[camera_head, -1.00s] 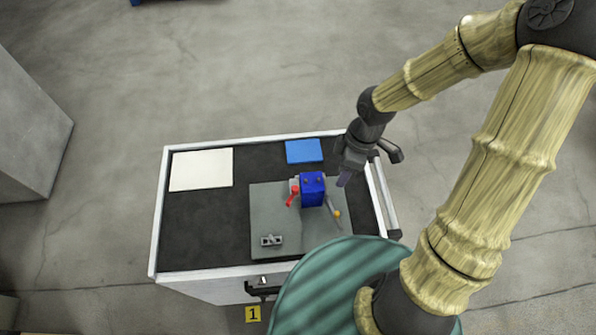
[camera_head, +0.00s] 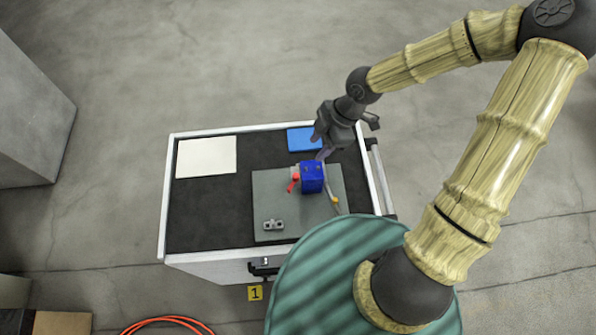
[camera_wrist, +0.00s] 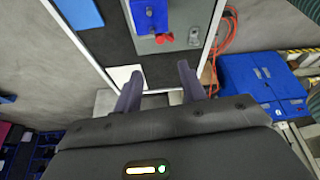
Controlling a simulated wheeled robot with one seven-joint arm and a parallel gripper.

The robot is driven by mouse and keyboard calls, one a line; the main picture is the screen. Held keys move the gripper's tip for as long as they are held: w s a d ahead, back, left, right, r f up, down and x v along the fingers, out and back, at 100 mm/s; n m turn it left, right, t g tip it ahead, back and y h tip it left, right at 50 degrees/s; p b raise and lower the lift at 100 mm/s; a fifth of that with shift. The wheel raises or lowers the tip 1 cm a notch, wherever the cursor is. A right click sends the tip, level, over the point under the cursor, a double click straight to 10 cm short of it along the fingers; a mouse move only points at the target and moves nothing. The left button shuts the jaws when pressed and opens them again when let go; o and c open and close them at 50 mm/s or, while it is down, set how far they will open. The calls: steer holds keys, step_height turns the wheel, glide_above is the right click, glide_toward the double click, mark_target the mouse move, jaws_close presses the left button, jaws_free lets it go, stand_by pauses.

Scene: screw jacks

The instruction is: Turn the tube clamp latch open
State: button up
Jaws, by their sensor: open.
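A blue block-shaped device (camera_head: 312,178) stands on a grey plate (camera_head: 268,200). A red handle (camera_head: 294,182) sticks out at its left, and a thin lever with an orange tip (camera_head: 335,199) is at its right. I cannot tell for sure which part is the tube clamp latch. My gripper (camera_head: 322,154) is just beyond the block, above the plate's far edge. In the wrist view my gripper (camera_wrist: 160,82) has its two fingers apart with nothing between them. The blue block (camera_wrist: 150,16) and the red handle (camera_wrist: 194,38) show beyond the fingers there.
The plate lies on a dark-topped cabinet with a white rim (camera_head: 163,215). A white sheet (camera_head: 207,157), a blue pad (camera_head: 300,138) and a small grey bracket (camera_head: 273,225) lie on it. Orange cable (camera_head: 165,323) lies on the floor.

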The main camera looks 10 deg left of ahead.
mark_target(296, 176)
steer(key=b+x, duration=0.1)
steer(key=x, duration=1.4)
steer(key=shift+b, duration=0.3)
jaws_close()
